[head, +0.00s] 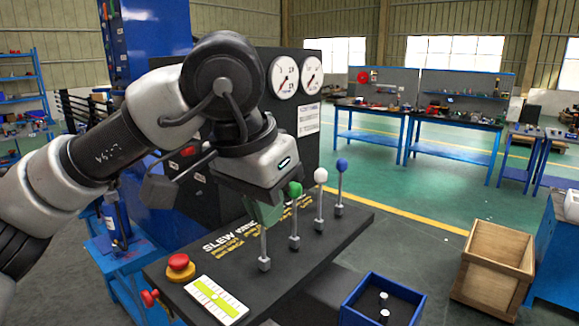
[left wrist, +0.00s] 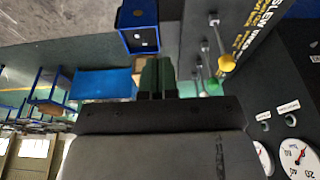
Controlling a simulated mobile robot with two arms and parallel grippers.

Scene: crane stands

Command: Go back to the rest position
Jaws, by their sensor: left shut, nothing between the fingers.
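My left arm reaches in from the left in the head view. Its gripper (head: 264,212) is shut and empty, with green fingertips pointing down over the near end of the black lever panel (head: 330,232). The fingers (left wrist: 157,76) also show in the left wrist view, closed together and apart from the levers. The nearest lever (head: 264,250) has its knob hidden behind the gripper in the head view; the left wrist view shows a yellow knob (left wrist: 226,62). Behind it stand levers with green (head: 295,188), white (head: 320,175) and blue (head: 341,164) knobs. My right gripper is not in view.
A red stop button (head: 180,263) and a yellow-green level plate (head: 216,298) lie at the panel's near left end. A black cabinet with gauges (head: 284,77) stands behind. A blue box (head: 352,308) and wooden crate (head: 494,287) are at right.

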